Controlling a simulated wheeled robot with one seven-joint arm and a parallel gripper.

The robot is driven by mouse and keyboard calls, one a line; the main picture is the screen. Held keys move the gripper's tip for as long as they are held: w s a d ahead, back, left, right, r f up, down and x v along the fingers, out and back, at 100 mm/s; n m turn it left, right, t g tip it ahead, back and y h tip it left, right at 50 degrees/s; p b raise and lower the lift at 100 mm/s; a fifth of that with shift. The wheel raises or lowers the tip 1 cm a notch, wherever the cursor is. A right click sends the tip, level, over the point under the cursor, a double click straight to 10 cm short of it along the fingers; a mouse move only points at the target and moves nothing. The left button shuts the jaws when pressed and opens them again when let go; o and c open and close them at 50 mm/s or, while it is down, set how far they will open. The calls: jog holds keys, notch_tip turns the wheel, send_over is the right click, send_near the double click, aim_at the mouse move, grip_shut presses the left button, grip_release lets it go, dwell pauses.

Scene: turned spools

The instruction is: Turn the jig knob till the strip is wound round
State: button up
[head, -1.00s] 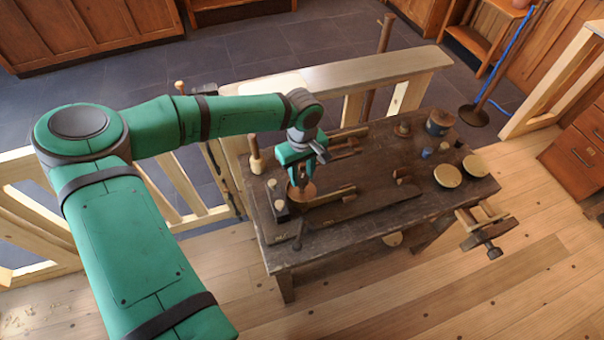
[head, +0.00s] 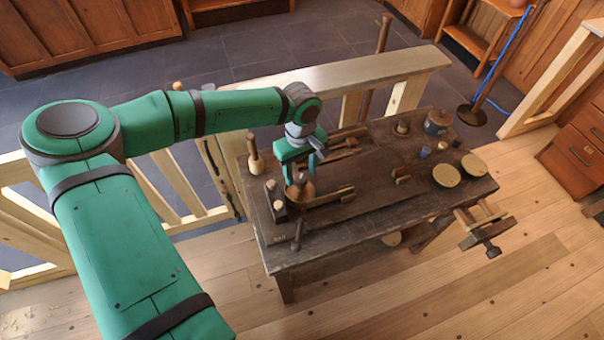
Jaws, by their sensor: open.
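My gripper (head: 298,181) points down over the left part of the dark wooden bench (head: 350,218). Its jaws are open around or just above a small reddish-brown round piece (head: 305,193), which seems to be the jig knob; contact cannot be told. A pale-edged wooden bar (head: 330,197) extends right from beside this piece. The gripper hides part of the jig. I cannot clearly make out the strip or how far it is wound.
A small dark block with pale pegs (head: 277,202) stands close left of the gripper. Two round pale discs (head: 446,175) and a blue-banded pot (head: 438,121) are at the bench's right. A wooden railing (head: 345,72) runs behind. The bench's front middle is clear.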

notch_tip(320, 180, up, 9)
jog(key=shift+d, duration=0.2)
dwell(0.4)
